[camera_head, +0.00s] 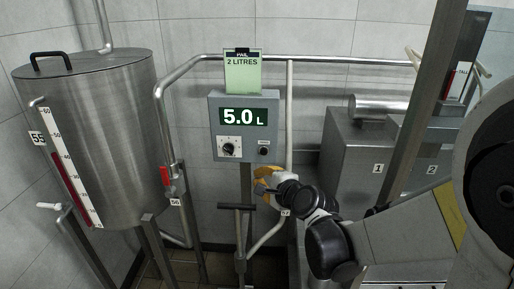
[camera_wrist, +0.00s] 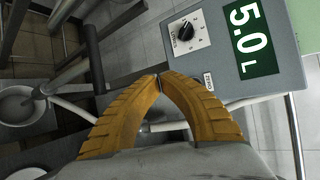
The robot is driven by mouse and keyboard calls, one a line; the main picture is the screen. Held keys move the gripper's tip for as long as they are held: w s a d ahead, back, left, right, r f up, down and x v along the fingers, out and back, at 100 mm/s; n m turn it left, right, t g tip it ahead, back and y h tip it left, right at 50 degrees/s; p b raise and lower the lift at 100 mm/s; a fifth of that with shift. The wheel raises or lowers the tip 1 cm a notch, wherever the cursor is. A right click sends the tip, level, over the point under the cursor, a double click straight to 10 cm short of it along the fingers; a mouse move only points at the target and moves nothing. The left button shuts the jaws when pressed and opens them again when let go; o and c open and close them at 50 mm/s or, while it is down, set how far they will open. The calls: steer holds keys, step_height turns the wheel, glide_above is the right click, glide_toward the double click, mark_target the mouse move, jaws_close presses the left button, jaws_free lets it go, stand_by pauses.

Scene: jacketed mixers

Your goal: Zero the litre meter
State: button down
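The litre meter (camera_head: 244,127) is a grey box on a post, with its green-lit display (camera_head: 244,117) reading 5.0 L. It has a dial (camera_head: 229,148) at lower left and a small dark button (camera_head: 264,151) at lower right. The meter also shows in the wrist view (camera_wrist: 225,60), turned sideways, with its dial (camera_wrist: 184,31) and a small label (camera_wrist: 208,81). My gripper (camera_head: 262,175) is just below the button. In the wrist view its yellow fingers (camera_wrist: 159,79) meet at the tips with nothing between them. The button is hidden there, and I cannot tell whether the fingers touch the meter.
A green card reading 2 LITRES (camera_head: 243,75) stands above the meter. A steel tank (camera_head: 100,130) with a red level gauge is at left, beside a red-handled valve (camera_head: 167,177). Pipes run around the meter. A steel cabinet (camera_head: 350,160) is at right.

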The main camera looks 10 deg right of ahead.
glide_toward(256, 156)
steer(key=shift+a+f+b+x, duration=0.1)
steer(key=shift+a+b+x, duration=0.1)
steer(key=shift+x, duration=1)
steer(key=shift+a+f+b+x, duration=0.1)
steer(key=shift+a+f+x, duration=0.05)
steer(key=shift+x, duration=1.05)
steer(key=shift+w+d, duration=0.1)
steer(key=shift+w, duration=0.1)
steer(key=shift+w+d, duration=0.15)
steer(key=shift+w, duration=0.25)
stand_by(0.6)
steer(key=shift+s, duration=0.1)
stand_by(0.3)
steer(key=shift+s+a, duration=0.25)
steer(key=shift+s, duration=0.45)
steer(key=shift+s, duration=0.1)
steer(key=shift+s+a, duration=0.25)
steer(key=shift+s, duration=0.5)
steer(key=shift+s+a, duration=0.3)
steer(key=shift+s, duration=0.45)
steer(key=shift+s+a, duration=0.25)
steer(key=shift+s, duration=0.5)
